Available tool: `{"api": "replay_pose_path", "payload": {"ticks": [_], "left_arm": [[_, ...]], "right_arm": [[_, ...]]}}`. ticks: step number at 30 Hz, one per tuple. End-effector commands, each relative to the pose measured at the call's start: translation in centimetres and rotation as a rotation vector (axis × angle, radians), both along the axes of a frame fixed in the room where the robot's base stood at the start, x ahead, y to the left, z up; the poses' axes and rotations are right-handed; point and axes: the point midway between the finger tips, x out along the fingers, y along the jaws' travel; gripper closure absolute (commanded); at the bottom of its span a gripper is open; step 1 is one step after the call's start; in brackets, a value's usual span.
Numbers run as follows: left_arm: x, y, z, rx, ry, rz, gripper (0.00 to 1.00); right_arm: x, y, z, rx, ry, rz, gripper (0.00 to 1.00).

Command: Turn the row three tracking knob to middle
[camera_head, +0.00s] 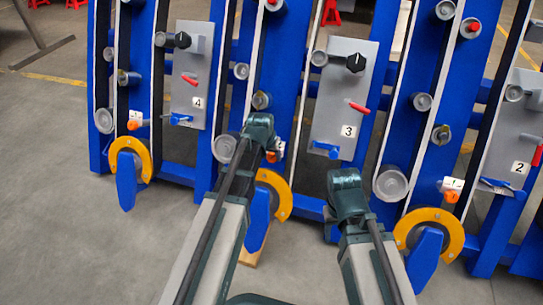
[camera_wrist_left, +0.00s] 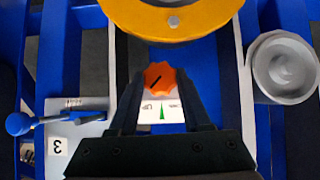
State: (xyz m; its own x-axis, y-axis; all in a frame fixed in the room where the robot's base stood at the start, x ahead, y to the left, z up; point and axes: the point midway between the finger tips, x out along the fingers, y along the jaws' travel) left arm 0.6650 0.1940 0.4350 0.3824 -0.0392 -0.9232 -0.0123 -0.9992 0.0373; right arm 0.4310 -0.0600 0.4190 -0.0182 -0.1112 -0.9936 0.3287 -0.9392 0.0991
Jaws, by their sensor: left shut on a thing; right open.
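The row three tracking knob (camera_wrist_left: 160,78) is orange with a black pointer line set diagonally. It sits by a white label (camera_wrist_left: 162,113) with UP, a green mark and partly hidden lettering. In the left wrist view my left gripper (camera_wrist_left: 161,85) has a finger on each side of the knob and is shut on it. In the head view the knob (camera_head: 271,156) is partly hidden behind my left wrist (camera_head: 260,132). The plate marked 3 (camera_head: 346,110) is right of it. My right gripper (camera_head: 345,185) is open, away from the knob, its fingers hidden.
A yellow ring guard (camera_wrist_left: 172,18) is close by the knob, and a grey roller end (camera_wrist_left: 283,66) is at one side. A blue-handled lever (camera_wrist_left: 20,123) is at the other side. Another yellow guard (camera_head: 432,225) stands right of my right gripper.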

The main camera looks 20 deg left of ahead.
Motion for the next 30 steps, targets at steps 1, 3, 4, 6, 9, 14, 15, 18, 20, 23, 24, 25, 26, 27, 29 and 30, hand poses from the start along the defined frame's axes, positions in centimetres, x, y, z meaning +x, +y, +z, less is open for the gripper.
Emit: {"api": "replay_pose_path", "payload": {"ticks": [1,3,4,6,9,14,15,18,20,23,24,25,26,27,29,30], "left_arm": [[0.0,0.0,0.0,0.0,0.0,0.0,1.0],[0.0,0.0,0.0,-0.001,0.0,0.001,1.0],[0.0,0.0,0.0,-0.003,0.0,0.002,1.0],[0.0,0.0,0.0,-0.011,0.0,0.006,1.0],[0.0,0.1,-0.1,-0.036,0.001,0.022,1.0],[0.0,0.3,-0.2,-0.115,0.004,0.068,1.0],[0.0,0.3,-0.2,-0.142,0.005,0.083,1.0],[-0.1,0.4,-0.3,-0.213,0.007,0.125,1.0],[-0.1,0.4,-0.3,-0.257,0.009,0.15,1.0],[-0.1,0.5,-0.4,-0.328,0.011,0.191,1.0],[-0.1,0.5,-0.4,-0.356,0.012,0.207,1.0],[-0.1,0.5,-0.5,-0.377,0.013,0.219,1.0],[-0.1,0.5,-0.5,-0.396,0.013,0.23,1.0],[-0.1,0.5,-0.5,-0.422,0.014,0.244,1.0],[-0.1,0.6,-0.5,-0.458,0.017,0.265,1.0],[-0.1,0.6,-0.5,-0.48,0.017,0.278,1.0]], "right_arm": [[0.0,0.0,0.0,0.0,0.0,0.0,0.5],[0.0,0.0,0.0,0.0,0.0,0.0,0.5],[0.0,0.0,0.0,0.0,0.0,0.0,0.5],[0.0,0.0,0.0,0.0,0.0,0.0,0.5],[0.0,0.0,-0.1,0.0,0.0,0.0,0.5],[0.0,0.0,-0.4,0.0,0.0,-0.001,0.5],[0.0,0.0,-0.5,0.0,0.0,-0.001,0.5],[0.0,0.0,-0.8,0.0,0.0,-0.002,0.5],[0.0,0.0,-1.0,0.0,0.0,-0.002,0.5],[0.0,0.0,-1.4,0.0,0.0,-0.002,0.5],[0.0,0.0,-1.6,0.0,0.0,-0.002,0.5],[0.0,0.0,-1.7,0.0,0.0,-0.002,0.5],[0.0,0.0,-1.9,0.0,-0.001,-0.002,0.5],[0.0,0.0,-2.1,0.0,-0.001,-0.002,0.5],[0.0,0.0,-2.3,0.0,-0.001,-0.002,0.5],[0.0,0.0,-2.5,0.0,-0.001,-0.002,0.5]]}}
